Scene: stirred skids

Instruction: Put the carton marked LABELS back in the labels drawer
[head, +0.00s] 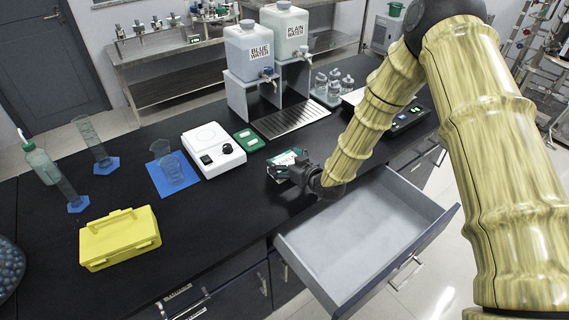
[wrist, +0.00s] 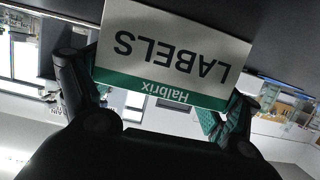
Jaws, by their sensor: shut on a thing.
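The white and green carton marked LABELS (wrist: 175,55) is between the two fingers of my gripper (wrist: 160,105) in the wrist view, its print upside down there. In the head view the carton (head: 286,161) shows at the end of my gripper (head: 300,170), by the front edge of the black bench. I cannot tell whether it touches the bench top. An open, empty grey drawer (head: 365,232) juts out below the bench edge, just right of and below my gripper. Its front label is not readable.
A white stirrer (head: 213,149), a green and white item (head: 249,140), a beaker on a blue mat (head: 172,168) and a yellow case (head: 120,238) stand to the left. Water tanks (head: 250,52) stand behind a drip tray (head: 291,121). Bench space in front of the stirrer is clear.

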